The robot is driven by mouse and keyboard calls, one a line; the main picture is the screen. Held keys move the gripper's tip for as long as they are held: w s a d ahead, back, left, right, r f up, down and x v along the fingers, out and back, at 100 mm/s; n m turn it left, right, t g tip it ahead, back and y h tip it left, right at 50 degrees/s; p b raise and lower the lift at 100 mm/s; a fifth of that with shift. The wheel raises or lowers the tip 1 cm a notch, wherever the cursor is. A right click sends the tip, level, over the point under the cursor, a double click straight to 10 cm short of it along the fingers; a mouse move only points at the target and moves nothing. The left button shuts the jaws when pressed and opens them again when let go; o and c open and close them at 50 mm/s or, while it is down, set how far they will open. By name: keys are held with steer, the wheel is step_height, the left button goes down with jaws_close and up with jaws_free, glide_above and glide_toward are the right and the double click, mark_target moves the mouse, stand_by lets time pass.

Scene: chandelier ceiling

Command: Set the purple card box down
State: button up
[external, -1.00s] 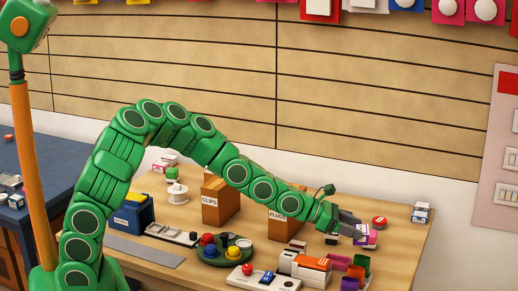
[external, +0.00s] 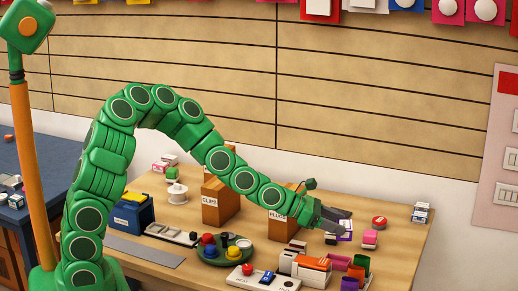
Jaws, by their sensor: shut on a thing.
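The purple card box (external: 347,231) is a small white and purple piece at the tip of my gripper (external: 342,223), near the right part of the wooden table. My gripper is shut on it, and the fingers hide part of the box. The box is too small in view to tell whether it touches the tabletop. A pink box (external: 370,238) stands just to the right, with a gap between it and the held box.
A red round item (external: 379,222) lies behind the pink box. A cardboard PLUGS box (external: 283,226) stands left of my gripper. Several coloured bins (external: 357,273) and a white-orange block (external: 305,266) are in front.

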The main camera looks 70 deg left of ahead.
steer(key=a+r+n+t+y, duration=0.1)
steer(key=a+r+n+y, duration=0.2)
steer(key=a, duration=2)
steer(key=s+a+n+y, duration=0.15)
steer(key=s+a, duration=0.35)
steer(key=a, duration=0.6)
steer(key=s+a+n+y, duration=0.15)
steer(key=s+a, duration=0.25)
steer(key=a, duration=0.6)
steer(key=s+a+n+y, duration=0.2)
steer(key=s+a+y, duration=0.1)
steer(key=s+a, duration=0.95)
steer(key=s+a+f+n+y, duration=0.1)
steer(key=s+a+f, duration=0.25)
steer(key=s, duration=0.35)
steer(key=s+a+f, duration=0.2)
steer(key=s+a, duration=0.3)
steer(key=s, duration=0.2)
steer(key=s+a+f+n+y, duration=0.1)
steer(key=s+a+f, duration=0.2)
steer(key=s+a, duration=0.3)
steer(key=shift+g, duration=0.3)
steer(key=shift+s+d+f, duration=0.1)
steer(key=shift+d+f, duration=0.1)
steer(key=shift+f, duration=1)
steer(key=shift+s+d+f, duration=0.1)
steer(key=shift+d+f, duration=0.15)
steer(key=shift+f, duration=0.95)
steer(key=shift+d+f, duration=0.2)
steer(key=shift+f, duration=1)
